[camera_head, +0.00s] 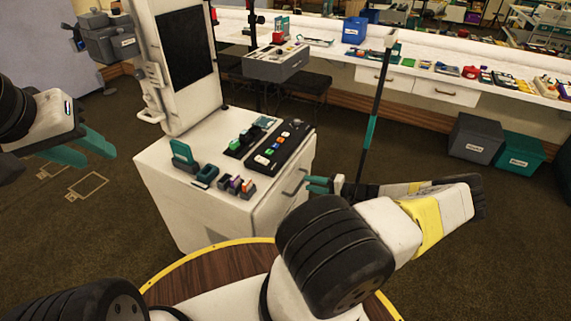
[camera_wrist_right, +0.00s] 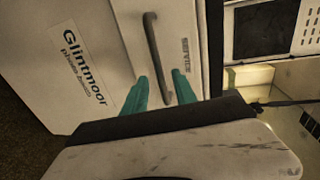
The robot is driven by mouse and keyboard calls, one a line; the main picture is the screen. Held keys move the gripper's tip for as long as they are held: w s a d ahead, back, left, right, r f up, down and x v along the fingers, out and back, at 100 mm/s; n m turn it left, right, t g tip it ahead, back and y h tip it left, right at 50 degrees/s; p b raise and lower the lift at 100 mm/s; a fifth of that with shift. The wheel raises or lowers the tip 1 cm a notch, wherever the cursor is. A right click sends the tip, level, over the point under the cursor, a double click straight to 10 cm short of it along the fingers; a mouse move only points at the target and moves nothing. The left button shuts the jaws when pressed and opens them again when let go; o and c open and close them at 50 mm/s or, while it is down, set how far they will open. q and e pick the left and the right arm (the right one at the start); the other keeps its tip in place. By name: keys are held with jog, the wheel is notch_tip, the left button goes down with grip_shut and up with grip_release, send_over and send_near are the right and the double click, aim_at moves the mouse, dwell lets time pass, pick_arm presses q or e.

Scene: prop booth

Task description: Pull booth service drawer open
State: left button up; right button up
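The booth service drawer is in the white cabinet (camera_head: 175,205); its front looks flush with the cabinet. Its dark bar handle (camera_head: 293,184) is on the right-hand face, and it also shows as a dark bar in the right wrist view (camera_wrist_right: 153,45). My right gripper (camera_head: 310,185) is open beside the handle. In the right wrist view its teal fingertips (camera_wrist_right: 161,78) lie on either side of the handle's near part; I cannot tell whether they touch it. My left gripper (camera_head: 107,150) is open and empty, left of the cabinet.
A black button panel (camera_head: 283,147) and small coloured items stand on the cabinet top. A dark upright pole (camera_head: 372,125) stands behind my right gripper. A round wooden table (camera_head: 200,275) is in front. Grey (camera_head: 474,138) and green (camera_head: 520,152) bins stand at the right.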

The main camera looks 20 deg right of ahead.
aim_at(302, 181)
jog(key=shift+x, duration=2.2)
grip_shut()
